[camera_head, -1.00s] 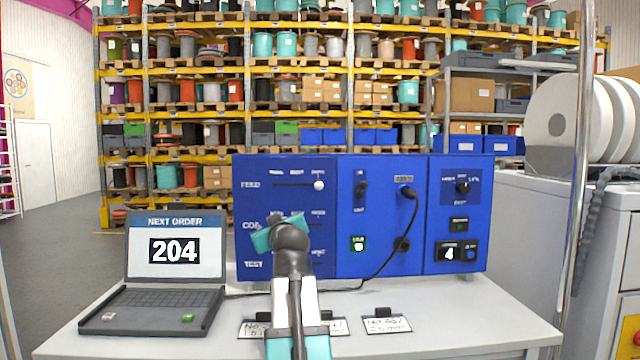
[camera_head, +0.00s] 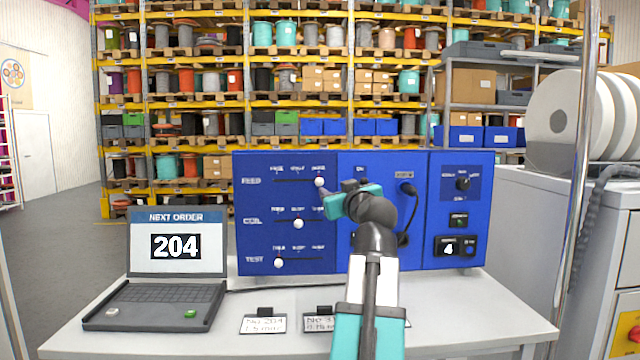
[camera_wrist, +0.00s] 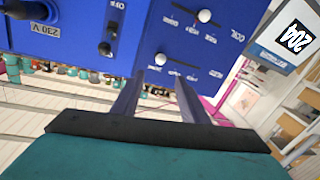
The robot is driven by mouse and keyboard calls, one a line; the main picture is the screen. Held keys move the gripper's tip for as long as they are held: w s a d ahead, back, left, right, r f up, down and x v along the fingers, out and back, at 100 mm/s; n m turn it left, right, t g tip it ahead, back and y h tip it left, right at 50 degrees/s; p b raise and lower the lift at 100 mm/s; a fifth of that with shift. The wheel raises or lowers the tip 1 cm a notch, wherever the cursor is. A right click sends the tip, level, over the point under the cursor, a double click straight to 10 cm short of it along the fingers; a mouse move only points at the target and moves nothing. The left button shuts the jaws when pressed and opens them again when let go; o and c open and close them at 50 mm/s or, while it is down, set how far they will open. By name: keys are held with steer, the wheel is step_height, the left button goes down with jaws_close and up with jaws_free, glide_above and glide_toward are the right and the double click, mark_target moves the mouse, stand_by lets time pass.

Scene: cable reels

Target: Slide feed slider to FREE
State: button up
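The feed slider is the top row, marked FEED, on the blue panel (camera_head: 255,215) in the head view. Its white knob (camera_head: 319,182) sits at the right end of its slot. The small label over the left end appears to read FREE, though it is blurred. My gripper (camera_head: 338,196) is just right of and slightly below that knob, in front of the panel. In the wrist view my gripper (camera_wrist: 160,82) has its two fingers apart with nothing held between them.
Below are the COIL knob (camera_head: 298,223), mid-slot, and the TEST knob (camera_head: 278,262), at the left. A black switch (camera_wrist: 108,38) and cable plug (camera_head: 407,188) are on the middle section. A laptop (camera_head: 165,300) showing 204 and label cards (camera_head: 263,324) lie on the table.

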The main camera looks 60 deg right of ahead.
mark_target(321, 182)
steer(key=shift+p+x, duration=1.75)
steer(key=shift+x, duration=5.2)
steer(key=shift+c, duration=0.5)
jaws_close()
